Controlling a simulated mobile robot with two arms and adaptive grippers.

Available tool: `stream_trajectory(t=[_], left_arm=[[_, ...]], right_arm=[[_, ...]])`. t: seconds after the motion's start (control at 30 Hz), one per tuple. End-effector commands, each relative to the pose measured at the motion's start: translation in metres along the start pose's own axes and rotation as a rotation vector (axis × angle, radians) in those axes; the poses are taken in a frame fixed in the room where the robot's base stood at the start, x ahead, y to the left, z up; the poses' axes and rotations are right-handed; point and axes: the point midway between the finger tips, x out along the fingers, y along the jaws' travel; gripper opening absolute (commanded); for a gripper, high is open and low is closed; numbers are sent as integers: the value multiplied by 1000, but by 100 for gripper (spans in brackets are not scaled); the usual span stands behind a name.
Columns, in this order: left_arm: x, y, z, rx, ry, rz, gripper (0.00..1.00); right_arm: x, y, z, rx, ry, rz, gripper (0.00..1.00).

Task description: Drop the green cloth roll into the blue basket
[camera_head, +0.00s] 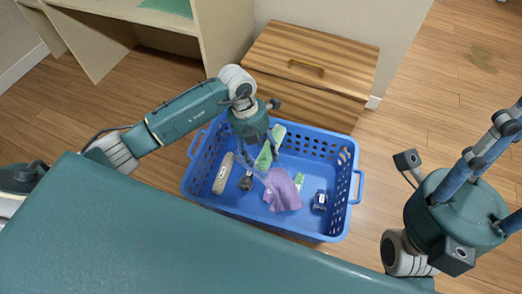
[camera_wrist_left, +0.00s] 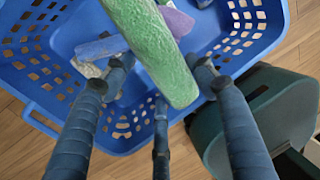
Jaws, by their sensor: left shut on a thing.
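The green cloth roll (camera_head: 267,153) is in the grasp of my left gripper (camera_head: 258,171), above the inside of the blue basket (camera_head: 262,225). In the left wrist view the roll (camera_wrist_left: 152,48) lies slantwise between my left fingers (camera_wrist_left: 160,85), with the blue basket (camera_wrist_left: 40,65) below it. The gripper is shut on the roll, whose far end is cut off by the top edge there. My right gripper (camera_head: 488,185) is at the right edge, outside the basket. Its fingertips are cut off, so its opening is unclear.
The basket holds a crumpled purple cloth (camera_head: 283,192), a pale roll (camera_head: 223,174), a small green-and-white item (camera_head: 299,181) and a dark item (camera_head: 320,200). A wooden cabinet (camera_head: 330,62) stands behind it. Pale shelves (camera_head: 105,40) are at upper left. Wooden floor is clear at right.

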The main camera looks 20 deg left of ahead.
Motion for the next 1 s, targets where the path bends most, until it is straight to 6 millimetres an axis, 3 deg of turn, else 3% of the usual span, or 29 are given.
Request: stream_trajectory(t=[0.03, 0.13, 0.53, 0.57, 0.67, 1.0], left_arm=[[11, 2, 0, 0, 1, 0, 31], [17, 4, 0, 0, 0, 0, 31], [18, 4, 0, 0, 0, 0, 31], [18, 4, 0, 0, 0, 0, 59], [18, 4, 0, 0, 0, 0, 79], [16, 4, 0, 0, -1, 0, 79]], right_arm=[[-11, 0, 3, 0, -4, 0, 40], [-16, 0, 4, 0, -5, 0, 40], [-18, 0, 5, -1, -6, 0, 40], [-18, 0, 5, -1, -7, 0, 40], [-18, 0, 5, -1, -7, 0, 40], [-18, 0, 5, -1, -7, 0, 40]])
